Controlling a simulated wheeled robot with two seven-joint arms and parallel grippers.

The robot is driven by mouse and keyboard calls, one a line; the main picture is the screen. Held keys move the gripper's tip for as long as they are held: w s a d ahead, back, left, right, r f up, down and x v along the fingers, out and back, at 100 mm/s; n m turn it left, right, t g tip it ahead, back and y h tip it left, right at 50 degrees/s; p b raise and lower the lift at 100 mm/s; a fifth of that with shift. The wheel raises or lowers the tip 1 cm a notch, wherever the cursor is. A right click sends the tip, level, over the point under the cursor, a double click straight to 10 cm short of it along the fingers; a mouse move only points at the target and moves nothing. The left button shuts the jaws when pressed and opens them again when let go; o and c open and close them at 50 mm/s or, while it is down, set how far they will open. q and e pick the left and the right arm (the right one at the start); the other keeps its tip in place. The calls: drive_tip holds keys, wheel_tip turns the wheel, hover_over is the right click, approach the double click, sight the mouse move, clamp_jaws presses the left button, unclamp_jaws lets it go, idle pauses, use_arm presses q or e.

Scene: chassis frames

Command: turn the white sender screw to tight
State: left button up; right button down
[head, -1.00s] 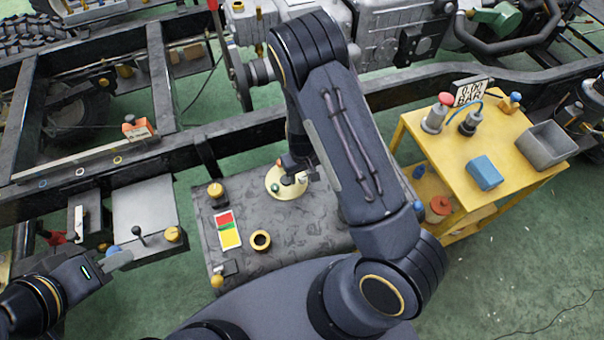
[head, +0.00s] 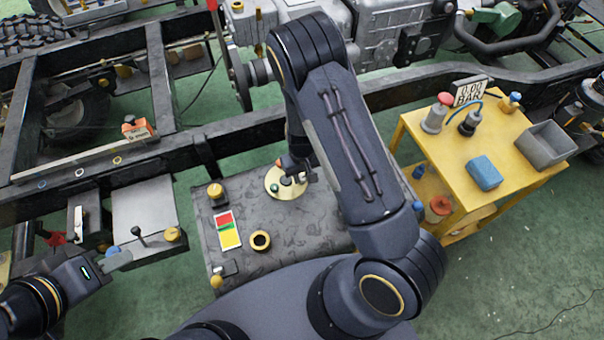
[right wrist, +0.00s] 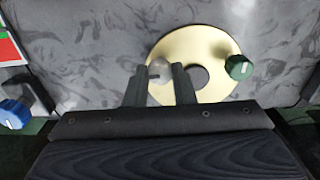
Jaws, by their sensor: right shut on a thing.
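The white sender screw (right wrist: 160,69) is a small pale knob on the edge of a round brass-coloured plate (right wrist: 208,42), which also shows in the head view (head: 272,178). My right gripper (right wrist: 160,80) is shut on the screw, with one dark finger on each side of it. In the head view my right gripper (head: 295,174) hangs over the plate and hides the screw. A green knob (right wrist: 239,67) sits on the plate's right side in the wrist view, near a dark round spot (right wrist: 197,77). My left gripper (head: 116,258) is at the lower left, its jaw state unclear.
A black frame rail (head: 240,133) runs behind. A yellow cart (head: 525,165) stands right.

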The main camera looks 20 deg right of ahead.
sight(302, 177)
drive_tip(key=m, duration=0.4)
drive_tip(key=shift+m, duration=0.3)
drive_tip(key=m, duration=0.9)
drive_tip(key=shift+p, duration=0.35)
drive_tip(key=shift+m+p, duration=0.5)
drive_tip(key=shift+m, duration=1.8)
drive_tip(key=c, duration=1.2)
unclamp_jaws()
drive_tip(key=shift+r+p, duration=0.3)
drive_tip(key=shift+r, duration=3.65)
